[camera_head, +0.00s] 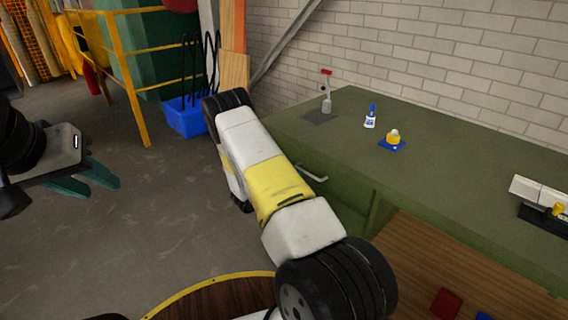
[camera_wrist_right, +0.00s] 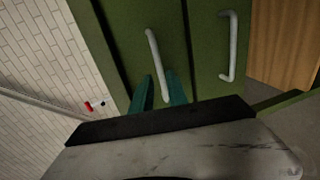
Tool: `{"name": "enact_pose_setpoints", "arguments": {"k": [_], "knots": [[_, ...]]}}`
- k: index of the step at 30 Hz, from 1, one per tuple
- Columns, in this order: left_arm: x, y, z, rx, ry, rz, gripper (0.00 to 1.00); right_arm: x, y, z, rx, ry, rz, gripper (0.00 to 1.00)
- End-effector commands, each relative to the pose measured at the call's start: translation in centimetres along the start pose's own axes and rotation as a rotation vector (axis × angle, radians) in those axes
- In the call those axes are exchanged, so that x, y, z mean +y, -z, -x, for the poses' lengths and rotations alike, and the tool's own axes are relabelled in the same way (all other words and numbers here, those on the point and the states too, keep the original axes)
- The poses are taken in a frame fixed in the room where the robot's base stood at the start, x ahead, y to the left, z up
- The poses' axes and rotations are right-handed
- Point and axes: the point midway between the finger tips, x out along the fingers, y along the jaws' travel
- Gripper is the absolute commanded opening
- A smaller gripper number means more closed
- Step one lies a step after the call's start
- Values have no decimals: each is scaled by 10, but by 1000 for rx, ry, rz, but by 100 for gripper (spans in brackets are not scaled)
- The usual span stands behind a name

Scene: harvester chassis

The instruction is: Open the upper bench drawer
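The green bench (camera_head: 400,167) stands along the wall, and its drawer fronts face my right arm. A grey bar handle (camera_head: 315,175) shows beside that arm in the head view. The right wrist view shows two handles: one near the middle (camera_wrist_right: 153,52), on the drawer nearer the bench top, and another further right (camera_wrist_right: 232,42). My right gripper (camera_wrist_right: 161,76) is open, with its teal fingers on either side of the middle handle's near end; contact cannot be told. The arm hides this gripper in the head view. My left gripper (camera_head: 103,188) is open and empty over the floor.
On the bench top are a red-topped tool (camera_head: 326,95), a blue-and-white bottle (camera_head: 371,118) and a yellow item on a blue base (camera_head: 393,138). A blue bin (camera_head: 185,117) and a yellow railing (camera_head: 135,75) stand behind. Open floor lies at the left.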

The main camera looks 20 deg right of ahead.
Motion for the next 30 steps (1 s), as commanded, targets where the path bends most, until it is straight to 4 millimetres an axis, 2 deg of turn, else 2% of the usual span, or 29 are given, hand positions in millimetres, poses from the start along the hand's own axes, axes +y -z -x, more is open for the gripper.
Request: {"name": "enact_pose_setpoints", "arguments": {"k": [6,12,23,24,27,30], "knots": [[0,0,0,0,0,0,36,0,-2,-36,-6,0,-1,19],[0,0,0,0,0,0,36,0,-2,-62,-5,1,-1,19],[0,0,0,0,0,0,36,1,-1,-70,-3,2,0,19],[0,0,0,0,0,0,36,1,-1,-70,-3,2,0,17],[0,0,0,0,0,0,36,1,-1,-70,-4,2,0,0],[0,0,0,0,0,0,36,1,-1,-70,-4,2,0,0]]}}
